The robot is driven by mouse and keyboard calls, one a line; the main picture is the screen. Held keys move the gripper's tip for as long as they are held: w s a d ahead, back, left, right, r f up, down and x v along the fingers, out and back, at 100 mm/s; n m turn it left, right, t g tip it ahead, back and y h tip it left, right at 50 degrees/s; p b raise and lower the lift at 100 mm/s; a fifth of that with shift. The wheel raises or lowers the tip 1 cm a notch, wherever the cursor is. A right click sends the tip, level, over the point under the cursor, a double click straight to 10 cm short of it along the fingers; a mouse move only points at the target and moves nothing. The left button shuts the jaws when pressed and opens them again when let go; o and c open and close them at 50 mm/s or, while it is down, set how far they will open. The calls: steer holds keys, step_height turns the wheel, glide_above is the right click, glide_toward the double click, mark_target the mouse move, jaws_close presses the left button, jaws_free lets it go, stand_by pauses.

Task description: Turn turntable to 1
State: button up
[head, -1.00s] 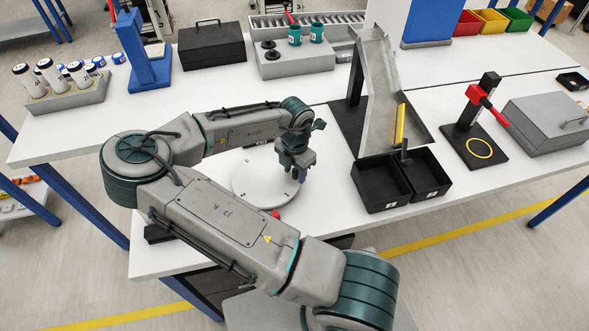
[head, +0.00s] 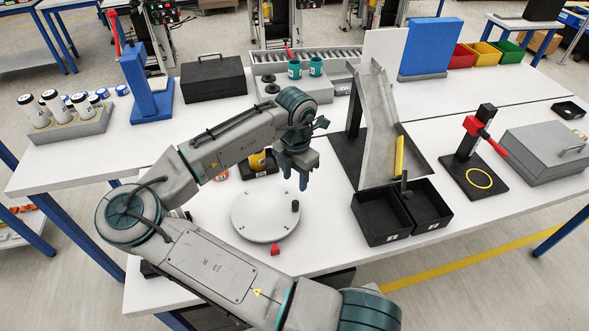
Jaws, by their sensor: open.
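The turntable (head: 262,222) is a white round disc lying on the table, left of the two black bins. A short black peg (head: 295,206) stands up near its right edge. A small red marker (head: 275,249) sits on the table at its front edge. Markings on the disc are too small to read, so I cannot tell which number faces the marker. My gripper (head: 303,182) points down, open and empty, above the table. In the picture it shows just above the peg and apart from it.
Two black bins (head: 382,240) stand right of the turntable, below a grey metal chute (head: 372,130). A yellow object (head: 260,162) in a dark holder sits behind the turntable, partly hidden by my arm. A black post with red clamp (head: 478,130) stands farther right.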

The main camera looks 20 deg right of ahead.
steer(key=shift+r, duration=1.3)
